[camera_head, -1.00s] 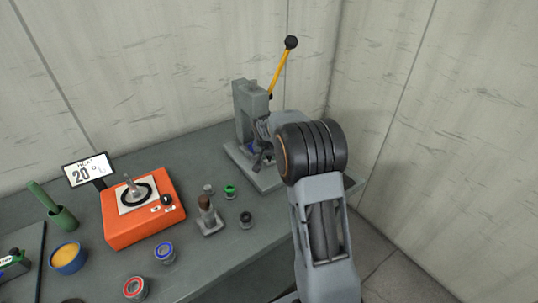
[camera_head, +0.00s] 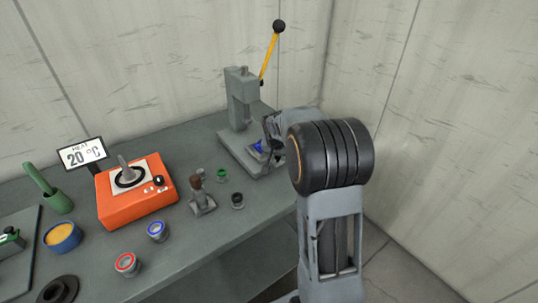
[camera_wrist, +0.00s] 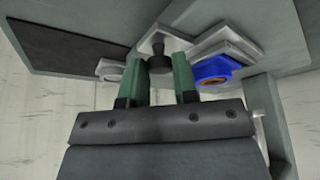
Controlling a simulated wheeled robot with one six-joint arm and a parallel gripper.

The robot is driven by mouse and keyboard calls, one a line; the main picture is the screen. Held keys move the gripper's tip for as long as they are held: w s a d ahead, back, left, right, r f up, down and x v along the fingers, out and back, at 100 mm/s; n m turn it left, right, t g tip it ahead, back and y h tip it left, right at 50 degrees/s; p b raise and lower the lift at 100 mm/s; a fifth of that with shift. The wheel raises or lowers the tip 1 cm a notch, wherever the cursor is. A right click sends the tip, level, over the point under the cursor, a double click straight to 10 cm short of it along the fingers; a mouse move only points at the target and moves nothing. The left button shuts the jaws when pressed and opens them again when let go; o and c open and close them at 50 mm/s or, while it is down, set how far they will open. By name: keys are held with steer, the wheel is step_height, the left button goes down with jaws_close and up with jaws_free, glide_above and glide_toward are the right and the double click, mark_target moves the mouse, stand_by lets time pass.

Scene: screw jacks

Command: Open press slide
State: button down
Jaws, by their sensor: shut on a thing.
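The grey press (camera_head: 241,102) stands at the back right of the bench, with its yellow lever (camera_head: 269,57) raised. A blue ring-shaped part (camera_head: 258,146) sits low at the front of the press; in the wrist view the blue part (camera_wrist: 212,72) has an orange-brown centre and lies right of my fingers. My gripper (camera_wrist: 160,66) has green fingers, one on each side of a dark knob (camera_wrist: 158,48) on a pale plate, and is shut on it. In the head view my wrist largely hides the fingers and the knob.
An orange heater (camera_head: 135,205) with a 20 °C sign (camera_head: 82,154) stands left on the bench. A brown-topped tool (camera_head: 200,192), a green-topped piece (camera_head: 222,175), blue (camera_head: 157,231) and red (camera_head: 126,264) ringed pieces stand in front. Walls close in behind and right.

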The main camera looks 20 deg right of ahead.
steer(key=shift+s+d, duration=0.2)
steer(key=shift+s, duration=0.3)
steer(key=shift+w, duration=0.1)
steer(key=c, duration=0.9)
jaws_free()
steer(key=shift+a, duration=0.15)
steer(key=v, duration=1.3)
steer(key=shift+r, duration=0.4)
